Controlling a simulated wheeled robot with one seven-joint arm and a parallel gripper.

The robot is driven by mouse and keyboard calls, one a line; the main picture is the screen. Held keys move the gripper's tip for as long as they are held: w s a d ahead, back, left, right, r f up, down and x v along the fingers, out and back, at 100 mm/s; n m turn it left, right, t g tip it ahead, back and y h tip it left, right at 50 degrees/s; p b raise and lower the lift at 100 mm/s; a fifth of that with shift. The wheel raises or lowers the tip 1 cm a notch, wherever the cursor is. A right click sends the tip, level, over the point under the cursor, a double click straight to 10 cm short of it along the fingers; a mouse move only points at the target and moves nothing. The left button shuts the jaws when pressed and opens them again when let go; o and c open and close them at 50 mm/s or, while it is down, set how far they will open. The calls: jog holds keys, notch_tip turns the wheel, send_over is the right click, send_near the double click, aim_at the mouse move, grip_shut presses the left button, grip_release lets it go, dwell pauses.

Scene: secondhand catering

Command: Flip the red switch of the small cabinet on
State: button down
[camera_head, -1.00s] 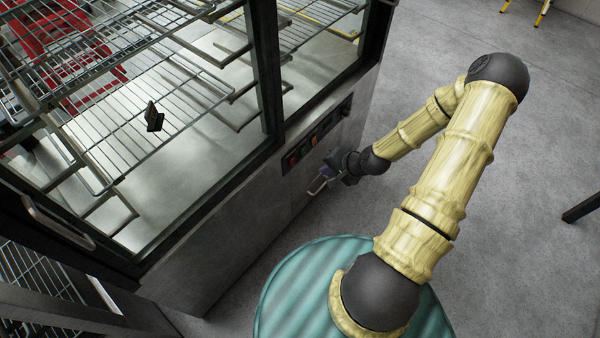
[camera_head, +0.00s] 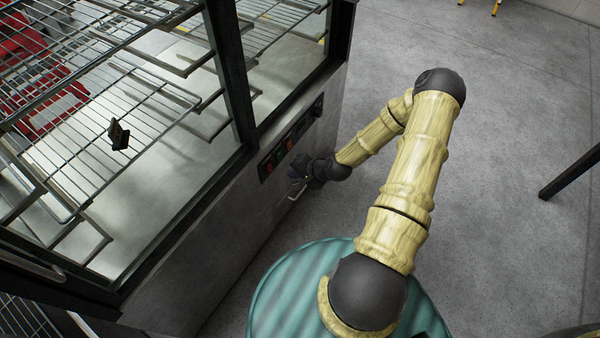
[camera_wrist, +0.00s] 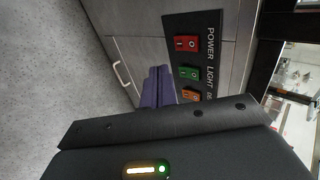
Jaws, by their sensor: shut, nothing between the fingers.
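The red switch (camera_wrist: 187,43), marked POWER, is on a black panel on the cabinet's steel front (camera_head: 225,225). In the wrist view its I and O marks show. In the head view it is the small red spot (camera_head: 269,167) at the panel's near end. A green switch (camera_wrist: 190,73) marked LIGHT and an orange one (camera_wrist: 190,94) follow along the panel. My gripper's purple fingers (camera_wrist: 158,88) are shut and empty, apart from the red switch and beside the green and orange ones in the picture. In the head view my gripper (camera_head: 299,174) is near the front, below the panel; its contact is unclear.
A metal handle (camera_head: 297,191) is on the cabinet front below my gripper, also in the wrist view (camera_wrist: 122,75). Wire racks (camera_head: 110,130) and a small black object (camera_head: 119,135) are inside the glass part. Open grey floor (camera_head: 490,190) lies to the right.

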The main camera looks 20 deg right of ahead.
aim_at(270, 169)
jog(key=w+a+f, duration=0.3)
jog(key=w+a, duration=0.1)
jog(key=w, duration=0.1)
jog(key=shift+w+a+f+b, duration=0.15)
jog(key=shift+w+f+b, duration=0.05)
jog(key=shift+f+b, duration=0.15)
jog(key=shift+r+p, duration=0.65)
jog(key=shift+r, duration=0.1)
